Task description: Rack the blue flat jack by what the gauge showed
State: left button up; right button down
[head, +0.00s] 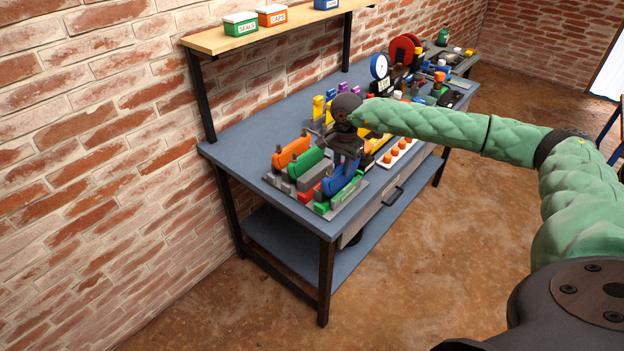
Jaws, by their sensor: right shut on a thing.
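The blue flat jack (341,182) is at the front side of a rack (345,198) on the near end of the bench. My right gripper (345,163) is above the blue flat jack and shut on it. Whether the jack is fully seated in a slot or held just over the rack cannot be told. An orange piece (291,152) and a green piece (311,163) stand in the rack to its left. A gauge (380,66) with a blue rim and pale face stands farther back; its reading is too small to make out. My left gripper is not in view.
The rack also has grey blocks and low red and green parts. Several orange-topped pieces (387,157) sit on a white tray beyond it. A wooden shelf (222,40) with labelled boxes hangs above the blue-grey bench (233,148). The bench's near left corner is clear.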

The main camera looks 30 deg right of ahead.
jog(key=shift+f+b, duration=0.5)
jog(key=shift+f, duration=0.2)
jog(key=c, duration=0.8)
grip_release()
jog(key=shift+r+p, duration=0.95)
jog(key=shift+r, duration=3)
